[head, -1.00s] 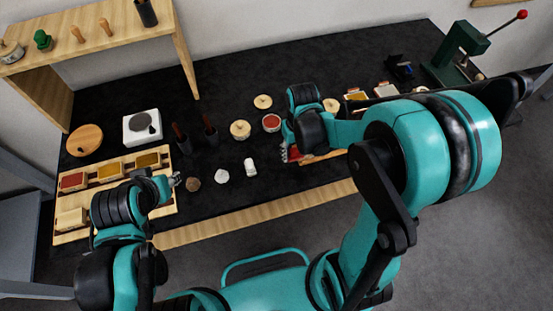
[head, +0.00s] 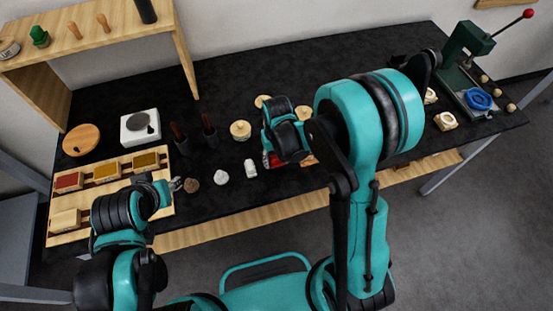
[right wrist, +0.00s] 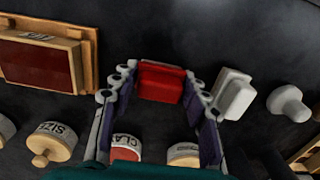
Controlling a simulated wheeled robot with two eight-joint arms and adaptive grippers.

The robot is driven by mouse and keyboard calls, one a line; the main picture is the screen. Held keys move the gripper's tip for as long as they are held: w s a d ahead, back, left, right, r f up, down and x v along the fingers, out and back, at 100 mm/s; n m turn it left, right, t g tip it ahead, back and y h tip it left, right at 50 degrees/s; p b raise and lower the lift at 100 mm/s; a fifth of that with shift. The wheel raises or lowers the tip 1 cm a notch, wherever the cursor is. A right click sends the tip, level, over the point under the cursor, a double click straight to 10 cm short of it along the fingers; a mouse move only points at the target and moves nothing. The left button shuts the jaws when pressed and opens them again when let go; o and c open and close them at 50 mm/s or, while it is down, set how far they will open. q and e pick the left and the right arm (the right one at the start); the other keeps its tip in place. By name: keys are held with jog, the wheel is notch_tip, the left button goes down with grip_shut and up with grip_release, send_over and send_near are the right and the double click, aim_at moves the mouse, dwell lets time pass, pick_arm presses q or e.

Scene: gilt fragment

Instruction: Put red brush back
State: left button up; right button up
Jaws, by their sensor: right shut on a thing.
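The red brush (right wrist: 161,82) shows in the right wrist view as a red block between the fingertips of my right gripper (right wrist: 160,88), which is shut on it. Its bristles cannot be made out. In the head view my right gripper (head: 270,158) is over the table right of a small white block (head: 250,167), with a bit of red at its tips; my arm hides most of it. My left gripper (head: 178,184) is by the right edge of the wooden tray with coloured pads; its opening is too small to judge.
Dark cups (head: 211,138) with brown handles stand left of a lidded jar (head: 240,130). A white knob (head: 222,177) and a brown lump (head: 192,185) lie near the front. A dark red pad in wood (right wrist: 42,60) is beside the right gripper. A green press (head: 468,45) stands far right.

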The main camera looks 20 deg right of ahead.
jog(key=shift+f, duration=0.2)
jog(key=o, duration=1.1)
